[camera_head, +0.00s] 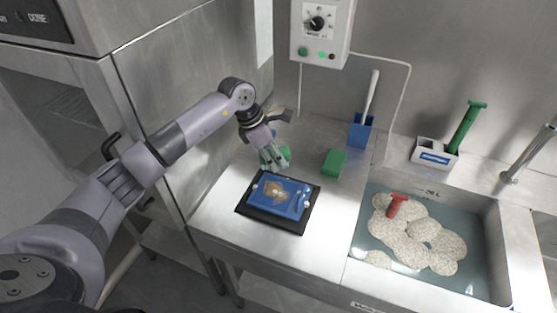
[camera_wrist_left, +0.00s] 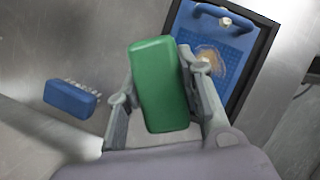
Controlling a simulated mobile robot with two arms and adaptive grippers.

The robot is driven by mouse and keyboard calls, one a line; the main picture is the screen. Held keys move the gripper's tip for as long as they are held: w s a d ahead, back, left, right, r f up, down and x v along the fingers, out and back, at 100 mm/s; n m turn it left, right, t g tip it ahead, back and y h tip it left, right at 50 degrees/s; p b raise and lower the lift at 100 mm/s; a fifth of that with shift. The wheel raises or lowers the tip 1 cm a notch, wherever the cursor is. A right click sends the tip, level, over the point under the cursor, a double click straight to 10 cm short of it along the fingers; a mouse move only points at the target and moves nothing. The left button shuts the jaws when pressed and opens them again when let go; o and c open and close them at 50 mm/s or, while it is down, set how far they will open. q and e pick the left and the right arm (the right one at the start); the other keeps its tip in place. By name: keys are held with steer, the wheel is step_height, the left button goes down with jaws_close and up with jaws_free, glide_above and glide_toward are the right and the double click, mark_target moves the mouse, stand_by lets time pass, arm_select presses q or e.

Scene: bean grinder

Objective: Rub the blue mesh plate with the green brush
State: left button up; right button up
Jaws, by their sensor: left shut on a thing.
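The blue mesh plate (camera_head: 272,207) lies on a black tray (camera_head: 253,218) on the steel counter, with a brown stain and pale bits on it. Part of it shows in the wrist view (camera_wrist_left: 237,42), beyond the right finger. My left gripper (camera_head: 277,161) is shut on a green block-shaped brush (camera_wrist_left: 160,85), just behind the plate's far edge. The brush (camera_head: 265,156) is partly hidden by the fingers in the head view. Its bristles do not show. I cannot tell whether it touches the counter. My right gripper is out of view.
A blue brush (camera_wrist_left: 70,97) with pale bristles lies beside the gripper. Another green block (camera_head: 335,162) lies right of it, near a blue holder (camera_head: 360,131) with a white handle. A sink (camera_head: 480,275) with water, pale lumps and a red object (camera_head: 397,203) is at right.

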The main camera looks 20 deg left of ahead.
arm_select(q)
step_height(320, 180, up, 2)
steer(key=shift+p, duration=0.3)
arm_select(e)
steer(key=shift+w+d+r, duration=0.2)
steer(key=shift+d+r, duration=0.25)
arm_select(q)
steer(key=shift+f, duration=0.1)
steer(key=shift+s+d, duration=0.1)
steer(key=shift+d, duration=0.1)
steer(key=s+d+r+m+g, duration=0.3)
steer(key=s+d+m, duration=0.15)
steer(key=m, duration=0.25)
steer(key=s+r+m+g+y, duration=0.2)
steer(key=s+m+g+y, duration=0.1)
steer(key=s+m, duration=1.4)
steer(key=shift+s+d+r+g+y, duration=0.4)
steer(key=shift+s+g, duration=0.1)
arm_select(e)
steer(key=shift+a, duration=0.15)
